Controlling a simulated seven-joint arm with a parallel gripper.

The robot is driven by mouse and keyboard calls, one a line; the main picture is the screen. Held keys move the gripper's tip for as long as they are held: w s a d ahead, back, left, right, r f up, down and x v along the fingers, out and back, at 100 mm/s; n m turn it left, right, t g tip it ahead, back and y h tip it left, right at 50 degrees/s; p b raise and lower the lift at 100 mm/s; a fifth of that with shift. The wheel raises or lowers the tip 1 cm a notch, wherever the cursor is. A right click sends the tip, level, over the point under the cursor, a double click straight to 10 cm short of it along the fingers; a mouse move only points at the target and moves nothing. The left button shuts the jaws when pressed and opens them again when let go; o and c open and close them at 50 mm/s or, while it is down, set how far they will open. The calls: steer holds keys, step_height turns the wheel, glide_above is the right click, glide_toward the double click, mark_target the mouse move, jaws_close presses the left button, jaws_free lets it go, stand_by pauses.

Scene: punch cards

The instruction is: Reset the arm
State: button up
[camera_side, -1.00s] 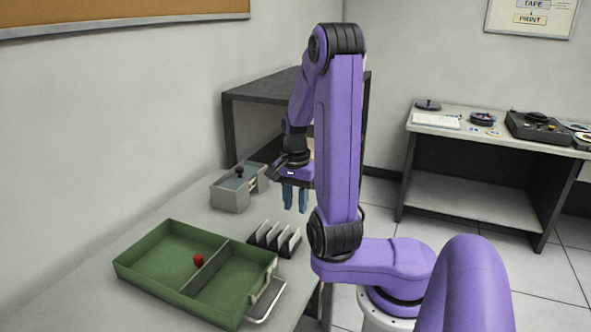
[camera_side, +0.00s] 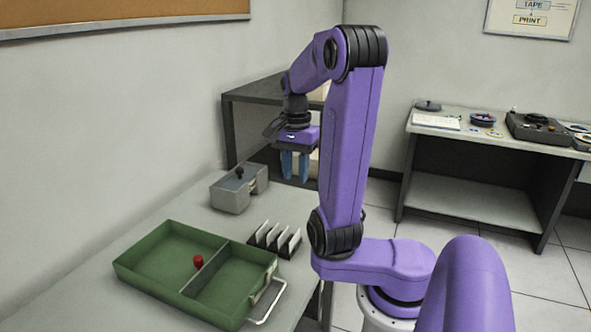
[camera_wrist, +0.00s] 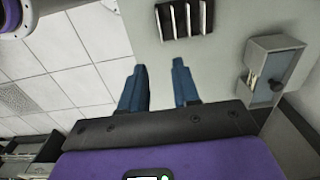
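My gripper (camera_side: 295,177) is raised above the table in the side view, behind the card rack and right of the grey box. In the wrist view its two blue fingers (camera_wrist: 160,85) stand apart with nothing between them. It is open and empty.
A green two-part tray (camera_side: 150,282) with a red object (camera_side: 198,261) inside lies at the front of the table. A slotted rack (camera_side: 275,240) with pale cards stands behind it. A grey box (camera_side: 232,198) with a black knob stands near a dark shelf (camera_side: 229,130). A second table (camera_side: 470,207) is at right.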

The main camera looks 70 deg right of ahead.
steer(key=shift+w, duration=0.1)
steer(key=w+a+f+n, duration=0.1)
steer(key=w+a+n, duration=0.1)
steer(key=a+n, duration=0.5)
steer(key=w+a+f+n, duration=0.25)
steer(key=a+n, duration=0.25)
steer(key=n, duration=0.3)
steer(key=s+a+f+n, duration=0.1)
steer(key=s+a+n, duration=0.2)
steer(key=s+n, duration=0.4)
steer(key=s+a+n, duration=0.4)
steer(key=s+n, duration=0.4)
steer(key=s, duration=0.1)
steer(key=shift+s+a+f+n, duration=0.15)
steer(key=shift+f+n, duration=0.15)
steer(key=shift+f, duration=0.05)
